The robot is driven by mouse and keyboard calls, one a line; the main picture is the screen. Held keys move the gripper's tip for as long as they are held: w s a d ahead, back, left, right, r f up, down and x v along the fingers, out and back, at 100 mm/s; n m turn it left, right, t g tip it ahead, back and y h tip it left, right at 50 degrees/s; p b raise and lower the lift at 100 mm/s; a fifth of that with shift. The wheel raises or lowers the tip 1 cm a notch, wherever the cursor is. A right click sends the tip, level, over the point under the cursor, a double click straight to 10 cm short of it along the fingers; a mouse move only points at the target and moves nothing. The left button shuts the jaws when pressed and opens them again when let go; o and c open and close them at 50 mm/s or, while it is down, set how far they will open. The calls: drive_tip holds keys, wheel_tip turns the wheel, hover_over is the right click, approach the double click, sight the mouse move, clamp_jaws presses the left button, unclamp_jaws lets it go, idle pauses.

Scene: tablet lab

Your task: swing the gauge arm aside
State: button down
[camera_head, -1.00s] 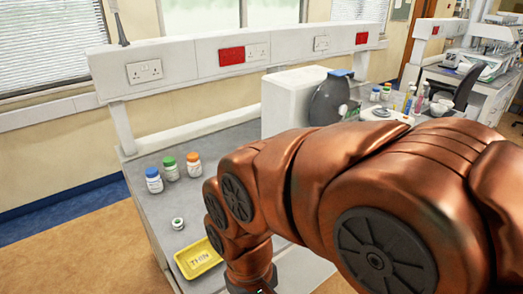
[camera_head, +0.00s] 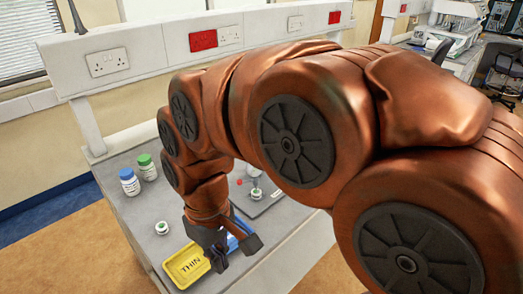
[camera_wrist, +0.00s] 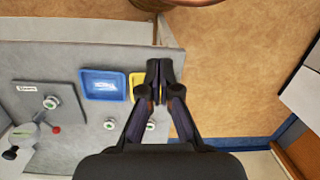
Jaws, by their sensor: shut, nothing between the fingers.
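The gauge stands on a grey plate. In the head view its red-tipped arm (camera_head: 240,181) shows just beyond my copper arm, which hides part of it. In the wrist view the red knob (camera_wrist: 56,129) is at lower left, beside the gauge's pale body (camera_wrist: 24,131). A green-and-white round piece (camera_wrist: 50,102) sits on the labelled plate (camera_wrist: 30,90). My gripper (camera_head: 234,255) is shut and empty, above the trays and apart from the gauge. Its fingertips meet in the wrist view (camera_wrist: 159,76).
A yellow tray (camera_head: 184,269) marked THIN and a blue tray (camera_wrist: 102,74) lie near my gripper. Blue-lidded (camera_head: 129,182) and green-lidded (camera_head: 147,168) bottles stand at left. A small capped jar (camera_head: 162,228) stands before them. Bench edge and floor lie beyond the trays.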

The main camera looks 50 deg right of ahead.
drive_tip(key=w+d+r+n+t+y+b, duration=0.1)
drive_tip(key=w+d+r+n+b, duration=0.1)
drive_tip(key=w+d+r, duration=0.35)
drive_tip(key=w+d+r+n+t+b, duration=0.1)
drive_tip(key=w+d+r+b, duration=0.1)
drive_tip(key=w+d, duration=0.6)
drive_tip(key=d+r+t+b, duration=0.1)
drive_tip(key=d, duration=0.9)
drive_tip(key=s+d+r+t+b, duration=0.1)
drive_tip(key=d+b, duration=0.1)
drive_tip(key=d, duration=0.9)
drive_tip(key=shift+s+r+n+b, duration=0.25)
drive_tip(key=shift+r+n+b, duration=0.05)
drive_tip(key=shift+r+n, duration=0.1)
drive_tip(key=shift+a+f, duration=0.1)
drive_tip(key=w+a+f, duration=0.3)
drive_tip(key=w+f, duration=0.3)
drive_tip(key=f, duration=0.4)
drive_tip(key=shift+b, duration=0.3)
